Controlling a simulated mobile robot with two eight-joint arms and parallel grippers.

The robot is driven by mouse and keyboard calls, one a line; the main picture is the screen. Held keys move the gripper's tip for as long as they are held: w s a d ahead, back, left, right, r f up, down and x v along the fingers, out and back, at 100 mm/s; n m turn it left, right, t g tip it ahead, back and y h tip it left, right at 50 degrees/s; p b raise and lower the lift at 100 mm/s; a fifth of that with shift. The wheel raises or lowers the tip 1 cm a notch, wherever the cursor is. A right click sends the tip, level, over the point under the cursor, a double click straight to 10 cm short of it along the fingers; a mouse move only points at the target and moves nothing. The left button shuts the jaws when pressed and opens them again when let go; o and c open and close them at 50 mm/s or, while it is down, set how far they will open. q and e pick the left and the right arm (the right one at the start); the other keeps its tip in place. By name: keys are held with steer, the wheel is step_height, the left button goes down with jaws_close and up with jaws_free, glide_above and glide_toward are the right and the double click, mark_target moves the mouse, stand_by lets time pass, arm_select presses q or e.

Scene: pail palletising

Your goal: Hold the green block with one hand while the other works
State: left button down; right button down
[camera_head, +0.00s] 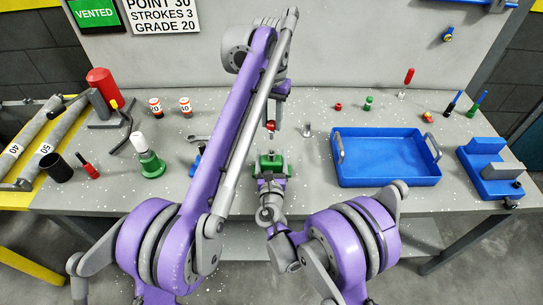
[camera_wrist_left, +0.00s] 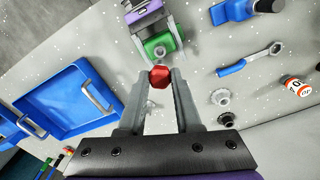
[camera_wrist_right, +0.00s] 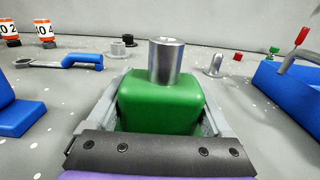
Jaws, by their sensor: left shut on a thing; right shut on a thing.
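The green block (camera_head: 266,161) is in the middle of the head view, above the bench. My right gripper (camera_wrist_right: 160,118) is shut on it, one finger on each side. In the right wrist view a silver cylinder (camera_wrist_right: 166,60) stands upright on top of the block (camera_wrist_right: 160,105). My left gripper (camera_wrist_left: 160,84) is shut on a small red piece (camera_wrist_left: 160,76) that looks hexagonal. In the head view this red piece (camera_head: 270,126) is just beyond the green block. The left wrist view shows the block (camera_wrist_left: 158,45) near the left fingertips, apparently apart from the red piece.
A blue tray (camera_head: 386,183) lies to the right, with a blue fixture (camera_head: 490,175) beyond it. A wrench with a blue handle (camera_wrist_left: 231,68) and grey flanged pieces (camera_wrist_left: 219,97) lie nearby. A green-based bottle (camera_head: 151,165) and a red cylinder (camera_head: 102,83) stand left.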

jaws_free()
steer(key=s, duration=0.7)
steer(key=shift+s, duration=0.3)
steer(key=shift+s, duration=0.1)
